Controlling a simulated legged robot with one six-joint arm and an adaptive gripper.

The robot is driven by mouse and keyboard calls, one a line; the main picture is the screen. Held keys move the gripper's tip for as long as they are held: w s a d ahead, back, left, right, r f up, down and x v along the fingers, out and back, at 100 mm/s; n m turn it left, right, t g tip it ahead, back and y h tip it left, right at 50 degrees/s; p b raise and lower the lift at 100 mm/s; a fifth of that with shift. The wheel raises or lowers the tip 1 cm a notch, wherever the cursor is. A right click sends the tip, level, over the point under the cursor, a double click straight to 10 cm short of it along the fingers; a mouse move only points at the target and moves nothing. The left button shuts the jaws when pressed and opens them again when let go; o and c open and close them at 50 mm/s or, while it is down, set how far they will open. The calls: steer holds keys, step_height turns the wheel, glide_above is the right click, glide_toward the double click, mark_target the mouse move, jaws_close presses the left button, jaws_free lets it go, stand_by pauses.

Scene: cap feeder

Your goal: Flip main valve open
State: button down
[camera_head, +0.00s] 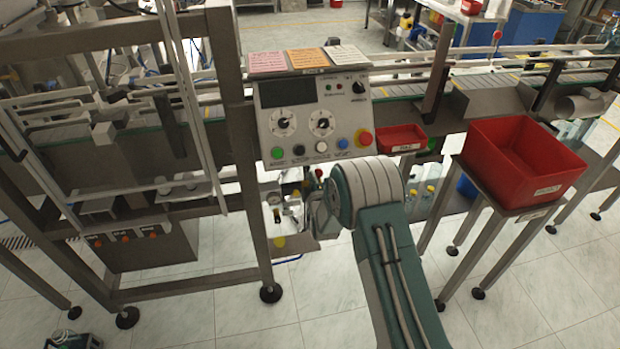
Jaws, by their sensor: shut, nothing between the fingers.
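Below the control panel, an air unit with a small round gauge (273,198) and a yellow-bottomed part (279,241) hangs behind the machine frame. A small red knob or handle (319,173) shows just right of it, above the grey parts of my arm's end. I cannot tell for sure which piece is the main valve, or whether it is open. My gripper (314,222) is partly visible as grey parts left of my teal and white arm, close to the right of the air unit. It looks shut and empty. My arm hides part of this area.
The control panel (314,115) with dials and coloured buttons stands above. A small red tray (402,138) and a large red bin (523,160) on a metal stand are at right. A steel frame post (247,190) rises left of the air unit.

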steer(key=shift+d+m, duration=0.25)
steer(key=shift+m, duration=0.05)
steer(key=shift+w+d+r+m, duration=0.15)
steer(key=shift+w+d+m, duration=0.1)
steer(key=shift+d+m, duration=0.5)
steer(key=w+d+f+m, duration=0.2)
steer(key=d+f+m, duration=0.4)
steer(key=m, duration=0.7)
steer(key=shift+w+d+g+y, duration=0.2)
steer(key=shift+d+g+y, duration=0.15)
steer(key=shift+d, duration=0.65)
